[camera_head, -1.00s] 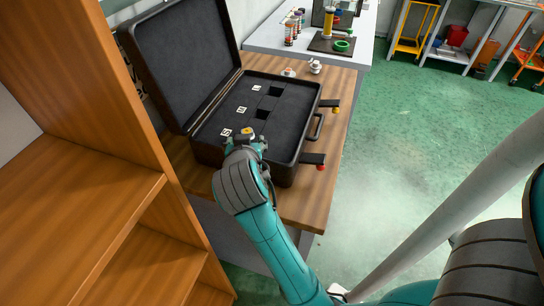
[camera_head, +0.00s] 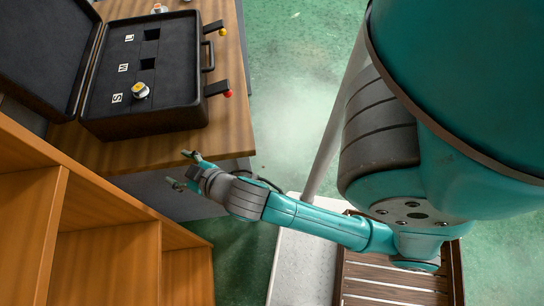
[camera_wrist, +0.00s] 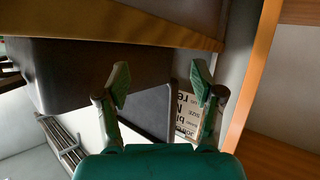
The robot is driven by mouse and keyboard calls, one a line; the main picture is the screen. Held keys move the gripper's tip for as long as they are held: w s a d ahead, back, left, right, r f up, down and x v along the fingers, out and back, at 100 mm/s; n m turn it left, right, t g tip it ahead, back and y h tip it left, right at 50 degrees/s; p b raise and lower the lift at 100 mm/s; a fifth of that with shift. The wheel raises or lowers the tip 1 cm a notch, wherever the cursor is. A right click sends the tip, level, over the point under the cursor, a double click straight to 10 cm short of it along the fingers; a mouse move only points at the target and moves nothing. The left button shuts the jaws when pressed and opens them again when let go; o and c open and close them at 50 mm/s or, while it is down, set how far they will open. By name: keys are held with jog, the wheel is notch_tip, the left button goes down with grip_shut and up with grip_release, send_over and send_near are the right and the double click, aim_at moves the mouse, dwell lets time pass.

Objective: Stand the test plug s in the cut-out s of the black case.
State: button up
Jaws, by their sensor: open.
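The black case (camera_head: 185,112) lies open on the wooden table, lid to the left. A pale plug with a yellow top (camera_head: 140,90) stands, seemingly upright, beside the S label (camera_head: 117,98); it covers the cut-out there, and how deep it sits I cannot tell. The cut-outs beside M (camera_head: 147,64) and L (camera_head: 152,35) are empty and dark. My gripper (camera_head: 181,169) is open and empty, off the table's near edge and apart from the case. Its two spread fingers also show in the wrist view (camera_wrist: 159,88), with nothing between them.
Another plug (camera_head: 158,8) stands beyond the case, partly cut off. A red-knobbed latch (camera_head: 227,93) and a yellow-knobbed latch (camera_head: 222,32) stick out right of the case. Wooden shelving (camera_head: 95,225) stands close on the left. Green floor is clear right of the table.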

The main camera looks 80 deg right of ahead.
jog(key=s+a+n+t+y, duration=0.1)
jog(key=s+a+y, duration=0.1)
jog(key=s, duration=1)
jog(key=s+a+n+t+y, duration=0.1)
jog(key=s+a, duration=0.4)
jog(key=s, duration=0.7)
jog(key=shift+r+y, duration=0.2)
jog(key=shift+y, duration=0.4)
jog(key=shift+s, duration=0.1)
